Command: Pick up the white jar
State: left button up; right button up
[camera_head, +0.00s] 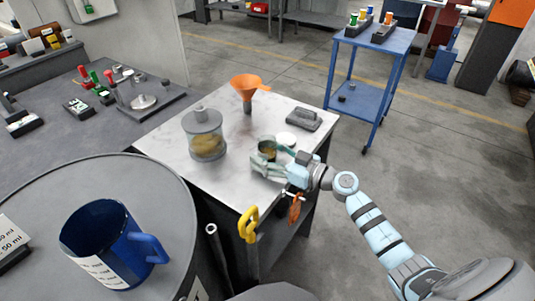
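My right gripper (268,159) reaches over the marble-topped table from the right. Its fingers are at a small jar-like container (267,148) with dark and yellowish tones, and partly hide it. I cannot tell whether the fingers grip it or only stand around it. A round white disc (286,139), like a lid, lies just behind the gripper. No plainly white jar stands out; the small container may be it. A larger clear lidded jar (206,135) with yellow contents stands upright to the left, apart from the gripper. My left gripper is not in view.
An orange funnel (247,85) stands at the table's back, and a grey handled block (304,119) at its right. The marble tabletop (180,165) is clear at front left. A blue jug (105,243) stands on a grey drum. A blue cart (372,45) stands behind.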

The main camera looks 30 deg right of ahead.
jog(key=c, duration=1)
jog(key=shift+o, duration=0.2)
notch_tip(320, 180, up, 20)
jog(key=p, duration=1.3)
